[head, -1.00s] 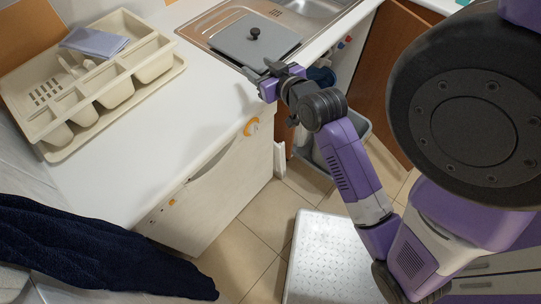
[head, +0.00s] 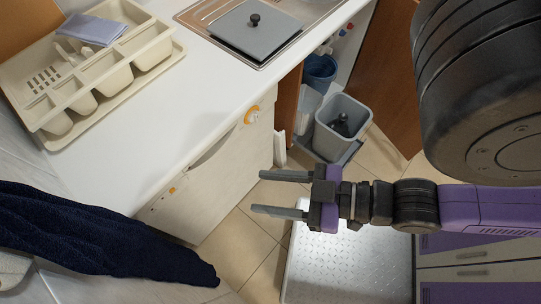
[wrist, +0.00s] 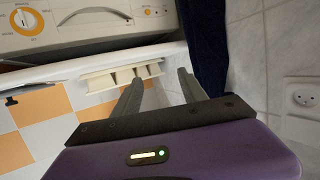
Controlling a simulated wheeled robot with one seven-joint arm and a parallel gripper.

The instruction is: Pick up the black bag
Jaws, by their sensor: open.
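A small dark lump (head: 341,126), which may be the black bag, lies inside the grey bin (head: 325,143) in the head view. Its shape is too small to make out, and the bin walls hide part of it. My gripper (head: 258,191) is open and empty, its two fingers pointing left in front of the white machine. In the picture it is below and left of the bin, apart from it. In the wrist view the open fingers (wrist: 160,78) have nothing between them, and neither the bin nor the dark lump shows.
The white counter (head: 185,110) holds a cream cutlery tray (head: 178,52) and a sink with a grey lid (head: 252,32). A blue bucket (head: 320,68) stands behind the bin by an open brown cabinet door (head: 392,85). A dark blue towel (head: 90,240) hangs at lower left.

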